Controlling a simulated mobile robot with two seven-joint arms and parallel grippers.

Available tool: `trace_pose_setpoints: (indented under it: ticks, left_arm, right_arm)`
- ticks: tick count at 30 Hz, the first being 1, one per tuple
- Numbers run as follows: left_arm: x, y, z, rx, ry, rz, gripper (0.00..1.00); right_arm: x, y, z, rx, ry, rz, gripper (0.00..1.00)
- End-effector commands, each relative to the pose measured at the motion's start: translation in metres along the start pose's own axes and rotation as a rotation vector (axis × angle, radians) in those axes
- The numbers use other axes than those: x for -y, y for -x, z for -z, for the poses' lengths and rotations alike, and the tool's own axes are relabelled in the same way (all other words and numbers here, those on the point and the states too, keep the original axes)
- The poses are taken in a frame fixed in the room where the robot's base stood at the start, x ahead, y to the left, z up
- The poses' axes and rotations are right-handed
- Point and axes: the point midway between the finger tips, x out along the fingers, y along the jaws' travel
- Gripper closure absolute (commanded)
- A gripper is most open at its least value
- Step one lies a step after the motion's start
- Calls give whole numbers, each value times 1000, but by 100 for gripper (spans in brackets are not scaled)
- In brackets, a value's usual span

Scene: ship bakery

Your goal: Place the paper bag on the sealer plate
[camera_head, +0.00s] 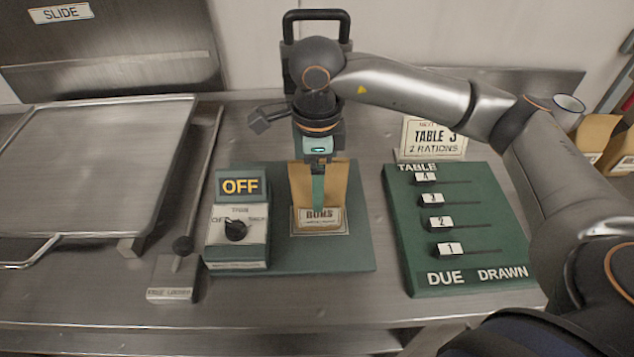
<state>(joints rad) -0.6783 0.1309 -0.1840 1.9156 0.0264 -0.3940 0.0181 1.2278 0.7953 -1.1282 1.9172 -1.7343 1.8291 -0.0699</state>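The brown paper bag (300,185) stands roughly upright over the green sealer plate (358,235) in the head view. A cream label reading BUNS (330,223) shows at the bag's lower end. I cannot tell whether the bag's bottom touches the plate. My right gripper (318,188) points down at the bag from above. One finger shows in front of the bag; the other is hidden, so the grip is unclear. My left gripper is not in view.
A switch box (238,220) showing OFF stands on the plate's left side. A lever (184,245) and a metal tray (100,165) lie further left. The green TABLE board (465,265) with several sliders is at right, a TABLE 3 card (433,138) behind it.

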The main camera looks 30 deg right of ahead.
Motion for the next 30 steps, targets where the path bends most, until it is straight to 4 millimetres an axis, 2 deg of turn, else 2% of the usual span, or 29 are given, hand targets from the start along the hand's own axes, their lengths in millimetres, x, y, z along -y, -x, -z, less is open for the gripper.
trace_pose_setpoints:
  ticks: [12, 18, 30]
  left_arm:
    - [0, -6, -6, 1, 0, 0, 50]
    - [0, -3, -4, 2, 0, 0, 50]
    - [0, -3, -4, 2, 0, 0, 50]
  right_arm:
    - [0, 90, 0, 2, 0, 5, 14]
    - [0, 106, 0, 0, 0, 3, 14]
    - [0, 108, 0, 0, 0, 1, 14]
